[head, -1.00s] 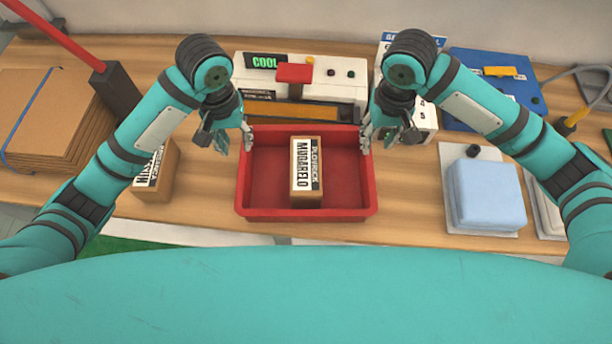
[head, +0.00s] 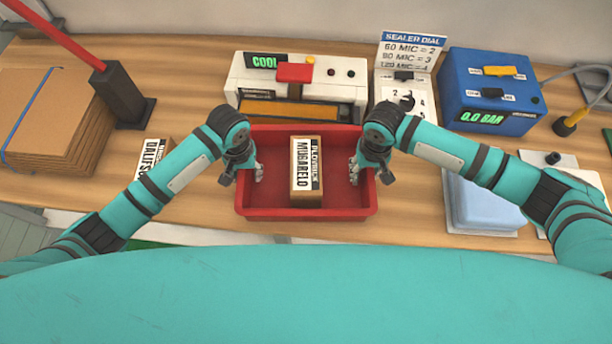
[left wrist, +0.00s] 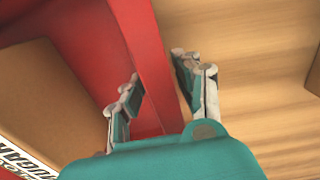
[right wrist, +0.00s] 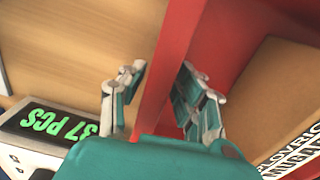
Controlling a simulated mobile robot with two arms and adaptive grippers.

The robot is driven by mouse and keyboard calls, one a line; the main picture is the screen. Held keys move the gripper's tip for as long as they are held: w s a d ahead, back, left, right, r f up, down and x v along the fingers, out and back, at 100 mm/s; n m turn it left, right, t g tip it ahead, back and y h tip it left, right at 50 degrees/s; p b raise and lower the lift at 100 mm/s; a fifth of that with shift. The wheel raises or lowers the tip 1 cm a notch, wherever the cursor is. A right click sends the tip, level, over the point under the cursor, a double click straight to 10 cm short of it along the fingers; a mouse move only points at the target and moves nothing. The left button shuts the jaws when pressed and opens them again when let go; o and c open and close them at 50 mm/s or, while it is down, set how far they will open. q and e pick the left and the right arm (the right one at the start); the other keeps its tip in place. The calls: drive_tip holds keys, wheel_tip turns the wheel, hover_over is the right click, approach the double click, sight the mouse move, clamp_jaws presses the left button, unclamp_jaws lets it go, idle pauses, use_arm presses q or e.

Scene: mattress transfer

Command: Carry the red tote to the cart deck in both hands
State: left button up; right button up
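The red tote (head: 306,214) stands on the wooden table with a labelled brown box (head: 306,190) inside. My left gripper (head: 250,172) is at its left wall and my right gripper (head: 364,170) at its right wall. In the left wrist view, the fingers (left wrist: 160,92) straddle the tote wall (left wrist: 150,45), one inside and one outside, with a gap between them. In the right wrist view, the fingers (right wrist: 160,95) straddle the opposite wall (right wrist: 178,45), also apart. Both look open. The cart deck cannot be made out.
A white sealer machine (head: 350,80) stands right behind the tote. A sealer dial sign (head: 412,50) and a blue pressure box (head: 480,95) are back right.

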use_arm(q)
drive_tip(key=shift+f, duration=0.15)
use_arm(e)
drive_tip(key=shift+f, duration=0.15)
use_arm(q)
drive_tip(key=shift+c, duration=0.3)
use_arm(e)
drive_tip(key=shift+c, duration=0.3)
use_arm(q)
clamp_jaws()
use_arm(e)
clamp_jaws()
